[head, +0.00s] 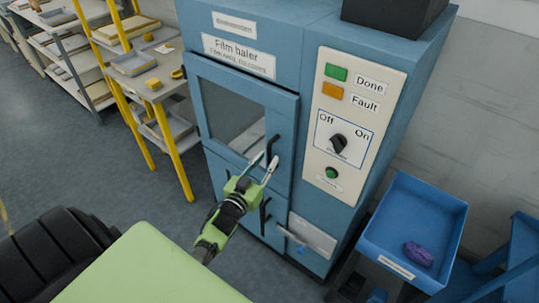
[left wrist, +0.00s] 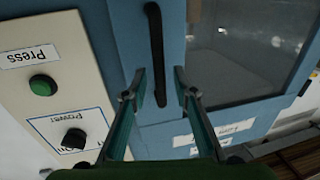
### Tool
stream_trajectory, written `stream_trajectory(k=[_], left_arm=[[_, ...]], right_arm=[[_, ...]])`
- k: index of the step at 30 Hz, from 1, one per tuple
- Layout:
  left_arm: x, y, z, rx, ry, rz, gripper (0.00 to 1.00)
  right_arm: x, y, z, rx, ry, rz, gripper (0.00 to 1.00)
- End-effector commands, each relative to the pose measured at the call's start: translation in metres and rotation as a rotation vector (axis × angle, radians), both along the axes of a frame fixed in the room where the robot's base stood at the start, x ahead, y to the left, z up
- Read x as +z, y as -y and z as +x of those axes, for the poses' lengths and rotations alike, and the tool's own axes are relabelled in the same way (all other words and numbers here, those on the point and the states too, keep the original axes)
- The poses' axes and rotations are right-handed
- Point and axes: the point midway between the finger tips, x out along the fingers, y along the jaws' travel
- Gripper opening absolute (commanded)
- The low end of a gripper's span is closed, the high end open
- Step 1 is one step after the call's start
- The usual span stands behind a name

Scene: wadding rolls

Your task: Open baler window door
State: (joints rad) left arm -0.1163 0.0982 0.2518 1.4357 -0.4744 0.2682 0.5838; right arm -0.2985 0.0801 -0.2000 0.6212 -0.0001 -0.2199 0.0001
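The blue film baler (head: 314,28) stands in front of me. Its window door (head: 196,85) has a grey glass pane and looks closed in the head view. A black vertical handle (head: 272,149) is on the door's right side; it also shows in the left wrist view (left wrist: 156,45). My left gripper (head: 265,163) is open at the handle's lower part. In the left wrist view its fingertips (left wrist: 160,75) lie on either side of the handle, with gaps; whether either touches it I cannot tell. My right gripper is not in view.
A control panel (head: 375,75) with buttons and a power knob (head: 338,143) is right of the door. A lower handle (head: 264,216) sits below. A blue bin (head: 448,212) holding a purple item (head: 418,254) stands at right. A yellow-framed workbench (head: 172,84) stands left.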

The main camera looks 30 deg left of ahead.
Motion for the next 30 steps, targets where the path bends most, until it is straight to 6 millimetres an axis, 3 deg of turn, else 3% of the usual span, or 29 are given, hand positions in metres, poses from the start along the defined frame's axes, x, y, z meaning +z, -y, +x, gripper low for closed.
stream_trajectory(k=[6, 17, 20, 30], left_arm=[[0.000, -0.003, 0.023, 0.000, 0.000, 0.000, 0.27], [0.000, -0.003, 0.027, 0.000, 0.000, 0.000, 0.27], [0.000, -0.003, 0.027, 0.000, 0.000, 0.000, 0.01], [-0.001, -0.004, 0.021, -0.011, -0.002, 0.001, 0.00]], right_arm=[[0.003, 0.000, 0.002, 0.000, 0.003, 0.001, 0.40], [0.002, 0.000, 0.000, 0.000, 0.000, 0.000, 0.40], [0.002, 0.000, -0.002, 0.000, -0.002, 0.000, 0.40], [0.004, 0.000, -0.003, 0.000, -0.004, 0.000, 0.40]])
